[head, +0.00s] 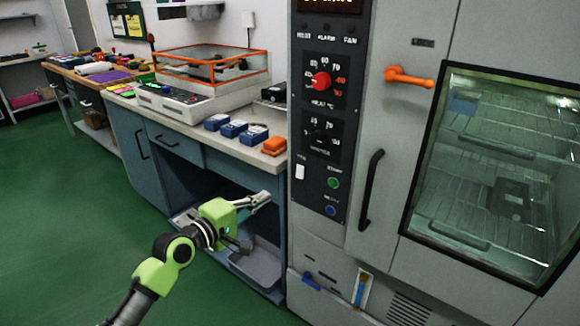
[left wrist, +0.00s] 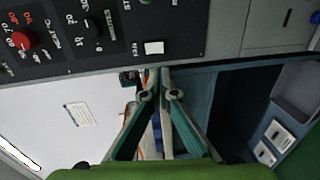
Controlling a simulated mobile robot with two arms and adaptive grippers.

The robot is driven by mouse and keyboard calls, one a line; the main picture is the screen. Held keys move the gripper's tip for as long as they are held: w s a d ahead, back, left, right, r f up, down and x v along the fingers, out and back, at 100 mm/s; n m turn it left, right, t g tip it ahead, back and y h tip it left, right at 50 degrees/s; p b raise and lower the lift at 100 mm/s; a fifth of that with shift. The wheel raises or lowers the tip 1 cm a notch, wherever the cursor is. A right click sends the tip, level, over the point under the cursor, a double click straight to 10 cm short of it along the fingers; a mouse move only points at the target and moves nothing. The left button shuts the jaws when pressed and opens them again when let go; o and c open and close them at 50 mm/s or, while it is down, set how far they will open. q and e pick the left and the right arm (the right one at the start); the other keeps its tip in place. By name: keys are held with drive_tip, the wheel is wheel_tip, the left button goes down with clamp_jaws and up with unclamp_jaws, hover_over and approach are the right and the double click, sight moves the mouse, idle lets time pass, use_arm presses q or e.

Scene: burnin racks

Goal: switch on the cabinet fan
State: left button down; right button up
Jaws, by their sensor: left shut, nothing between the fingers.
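The tall grey cabinet (head: 334,258) has a dark control panel (head: 305,126) on its left side. A small white rocker switch (head: 300,171) sits low on the panel's left edge, with small lettering above it. It also shows in the left wrist view (left wrist: 154,47), just beyond the fingertips; I cannot tell its position. My left gripper (head: 264,198) is shut and empty, left of the panel and slightly lower than the switch. Its closed fingers show in the left wrist view (left wrist: 159,73), apart from the switch. My right gripper is not in view.
The panel also has a red knob (head: 321,81), a black knob (head: 319,132), a green button (head: 333,183) and a blue button (head: 331,210). An orange door handle (head: 408,77) and a black handle (head: 371,190) stick out nearby. A bench (head: 190,131) stands left; green floor is free.

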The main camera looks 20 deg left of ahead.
use_arm(q)
drive_tip(key=shift+a+f, duration=0.1)
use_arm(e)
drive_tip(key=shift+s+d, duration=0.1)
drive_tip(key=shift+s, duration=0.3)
use_arm(q)
drive_tip(key=b, duration=0.3)
approach(299, 177)
drive_tip(key=x, duration=0.5)
drive_tip(key=shift+w, duration=0.35)
drive_tip(key=shift+w+d+f, duration=0.1)
drive_tip(key=shift+w+d, duration=0.15)
drive_tip(key=shift+w, duration=0.05)
drive_tip(key=shift+w+d, duration=0.1)
drive_tip(key=shift+w, duration=0.2)
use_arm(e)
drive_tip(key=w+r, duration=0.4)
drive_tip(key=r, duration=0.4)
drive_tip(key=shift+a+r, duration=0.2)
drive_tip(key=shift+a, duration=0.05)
